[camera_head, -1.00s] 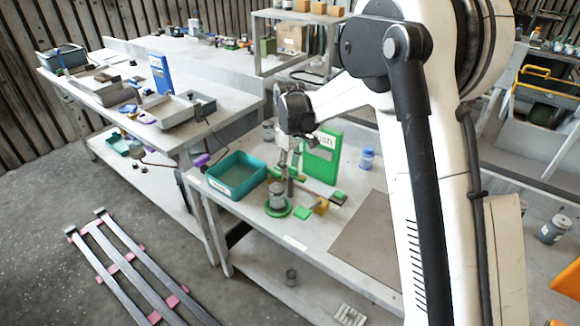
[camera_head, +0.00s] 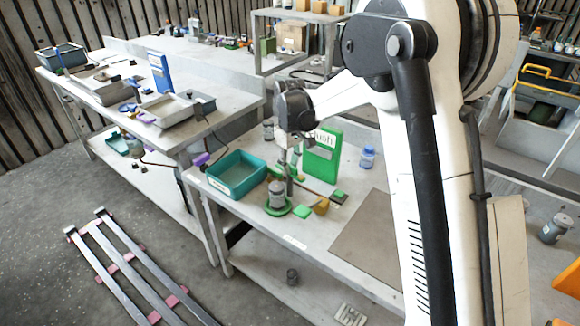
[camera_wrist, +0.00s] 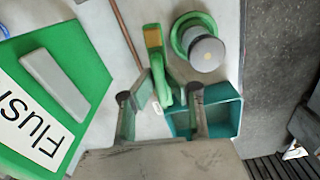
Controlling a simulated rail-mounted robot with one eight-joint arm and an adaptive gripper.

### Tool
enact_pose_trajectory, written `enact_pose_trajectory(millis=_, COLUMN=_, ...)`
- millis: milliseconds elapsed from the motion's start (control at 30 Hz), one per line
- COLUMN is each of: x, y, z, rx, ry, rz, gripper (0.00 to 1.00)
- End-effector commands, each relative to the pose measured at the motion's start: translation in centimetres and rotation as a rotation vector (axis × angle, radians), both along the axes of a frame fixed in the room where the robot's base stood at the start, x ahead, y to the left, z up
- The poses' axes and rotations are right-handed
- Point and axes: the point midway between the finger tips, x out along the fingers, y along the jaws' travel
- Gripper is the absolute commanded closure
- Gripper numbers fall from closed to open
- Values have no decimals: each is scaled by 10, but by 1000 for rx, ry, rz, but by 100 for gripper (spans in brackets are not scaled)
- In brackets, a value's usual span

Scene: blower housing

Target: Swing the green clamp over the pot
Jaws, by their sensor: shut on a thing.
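The green clamp (camera_wrist: 156,62) is a slim green arm with a yellowish block at its far end in the wrist view. My gripper (camera_wrist: 163,97) is shut on its near part, with a finger at each side. The grey, round-topped pot (camera_wrist: 207,54) stands on a green ring, to the right of the clamp's far end. The clamp looks beside the pot, not across its top. In the head view the pot (camera_head: 277,193) stands upright near the table's front edge, with my gripper (camera_head: 291,168) just behind and above it. The clamp is mostly hidden there.
A teal tray (camera_head: 237,177) lies left of the pot. A green "Flush" box (camera_head: 322,158) stands close on the right, behind the gripper. A brown mat (camera_head: 372,238) covers the right side.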

Motion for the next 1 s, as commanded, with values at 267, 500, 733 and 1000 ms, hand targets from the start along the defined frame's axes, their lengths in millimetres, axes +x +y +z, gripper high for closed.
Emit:
enact_pose_trajectory(millis=267, x=0, y=0, z=-2, rx=0, ry=0, rz=-232, gripper=100)
enact_pose_trajectory(millis=500, x=0, y=0, z=-2, rx=0, ry=0, rz=-461, gripper=100)
enact_pose_trajectory(millis=733, x=0, y=0, z=-1, rx=0, ry=0, rz=-679, gripper=100)
enact_pose_trajectory(millis=1000, x=0, y=0, z=-1, rx=0, ry=0, rz=-935, gripper=100)
